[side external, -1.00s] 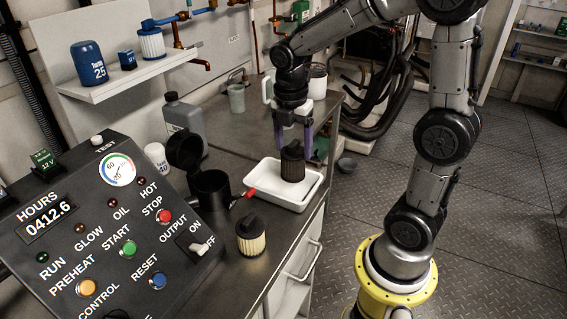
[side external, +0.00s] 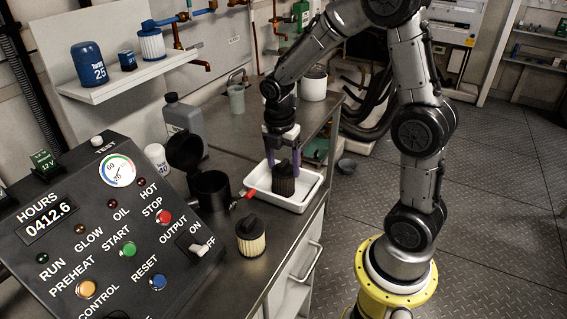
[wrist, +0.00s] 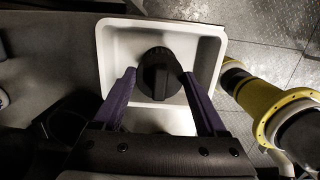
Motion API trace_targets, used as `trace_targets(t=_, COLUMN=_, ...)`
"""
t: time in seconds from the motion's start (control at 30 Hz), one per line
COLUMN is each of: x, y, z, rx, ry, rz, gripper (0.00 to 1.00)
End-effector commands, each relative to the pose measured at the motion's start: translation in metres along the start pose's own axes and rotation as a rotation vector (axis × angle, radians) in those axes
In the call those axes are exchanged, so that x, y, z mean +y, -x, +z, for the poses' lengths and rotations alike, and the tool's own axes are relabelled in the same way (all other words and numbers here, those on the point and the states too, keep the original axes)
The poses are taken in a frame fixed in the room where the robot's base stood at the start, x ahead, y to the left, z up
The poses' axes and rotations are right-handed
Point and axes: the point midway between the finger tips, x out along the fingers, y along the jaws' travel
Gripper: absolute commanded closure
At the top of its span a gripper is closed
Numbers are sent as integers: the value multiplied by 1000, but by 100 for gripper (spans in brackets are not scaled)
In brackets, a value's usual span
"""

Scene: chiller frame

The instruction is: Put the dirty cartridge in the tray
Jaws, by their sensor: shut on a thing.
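The dirty cartridge (side external: 284,183), dark with a black knobbed cap, is upright inside the outline of the white tray (side external: 312,196). My gripper (side external: 283,163) is above it with its purple fingers pointing down, shut on its cap. In the wrist view the cap (wrist: 158,74) lies between the fingertips of my gripper (wrist: 158,76), over the tray (wrist: 209,62). I cannot tell whether the cartridge's bottom touches the tray floor.
A cartridge with cream pleats (side external: 251,240) stands on the metal bench (side external: 283,237). An open black housing (side external: 210,190) and a red-handled part (side external: 246,194) are left of the tray. The control panel (side external: 105,230) fills the front left.

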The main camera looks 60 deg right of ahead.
Motion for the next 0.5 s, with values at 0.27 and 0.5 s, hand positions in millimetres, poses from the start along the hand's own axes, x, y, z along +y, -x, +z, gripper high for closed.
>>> trace_targets(t=0.27, x=0, y=-2, z=0, rx=0, ry=0, rz=0, gripper=0)
trace_targets(t=0.5, x=0, y=0, z=0, rx=0, ry=0, rz=0, gripper=0)
